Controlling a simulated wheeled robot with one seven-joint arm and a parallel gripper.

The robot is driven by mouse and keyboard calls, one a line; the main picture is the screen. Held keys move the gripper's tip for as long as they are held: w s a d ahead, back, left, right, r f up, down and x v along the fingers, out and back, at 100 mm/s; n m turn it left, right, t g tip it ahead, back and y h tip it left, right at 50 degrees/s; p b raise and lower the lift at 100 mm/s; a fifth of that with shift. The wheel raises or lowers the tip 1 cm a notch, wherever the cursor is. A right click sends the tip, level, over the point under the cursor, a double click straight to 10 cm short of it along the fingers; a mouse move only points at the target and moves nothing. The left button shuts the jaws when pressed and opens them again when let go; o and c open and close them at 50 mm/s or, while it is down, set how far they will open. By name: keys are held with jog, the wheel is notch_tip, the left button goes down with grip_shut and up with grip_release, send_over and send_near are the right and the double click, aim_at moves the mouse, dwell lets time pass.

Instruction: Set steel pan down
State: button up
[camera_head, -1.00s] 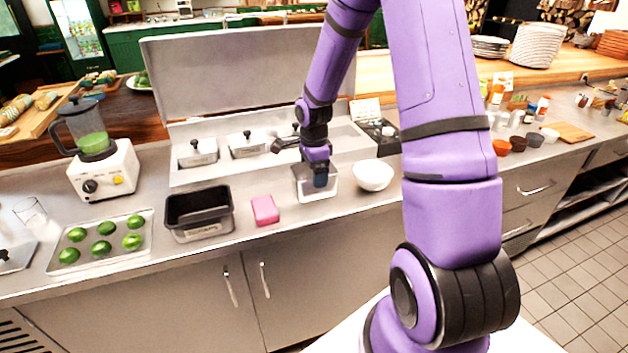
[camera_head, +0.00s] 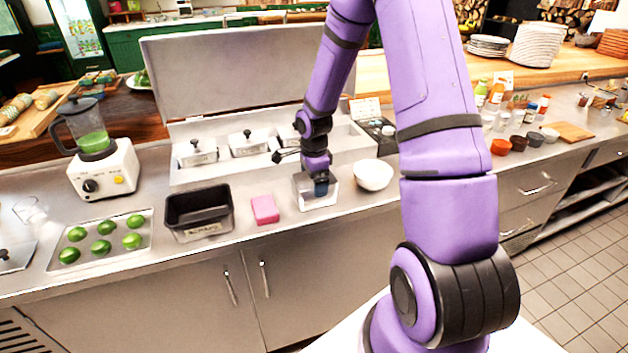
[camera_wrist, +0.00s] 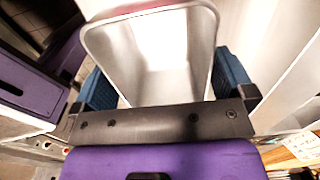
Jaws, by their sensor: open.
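The steel pan (camera_head: 318,202) is a small rectangular metal container. It stands upright on the steel counter, between the pink block and the white bowl. In the wrist view the empty steel pan (camera_wrist: 165,60) fills the middle. My gripper (camera_head: 320,186) is at the pan, pointing down at it. In the wrist view its two blue fingers (camera_wrist: 166,84) are spread on either side of the pan's walls. The gripper is open. Whether the fingers touch the walls cannot be told. The pan's far side is partly hidden by my gripper in the head view.
A pink block (camera_head: 265,209) and a black pan (camera_head: 199,212) stand left of the steel pan. A white bowl (camera_head: 373,175) is close on its right. The lidded well unit (camera_head: 250,143) lies behind. A lime tray (camera_head: 101,240) and blender (camera_head: 100,160) are farther left.

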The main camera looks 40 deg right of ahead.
jog(key=s+a+r+n+t, duration=0.1)
jog(key=s+a+r+n, duration=0.1)
jog(key=r, duration=0.8)
jog(key=s+a+r+n, duration=0.2)
jog(key=r, duration=0.8)
jog(key=s+a+r+n+t, duration=0.1)
jog(key=s+a+r+n, duration=0.2)
jog(key=s, duration=0.4)
jog(key=s+a+r+n+t, duration=0.1)
jog(key=s+a+r+n, duration=0.2)
jog(key=s+r+n, duration=0.3)
jog(key=s+a+r+n+t, duration=0.2)
jog(key=s+a+r+n, duration=0.1)
jog(key=s+n, duration=0.5)
jog(key=shift+s+r, duration=0.8)
jog(key=shift+r, duration=0.1)
jog(key=shift+c, duration=0.2)
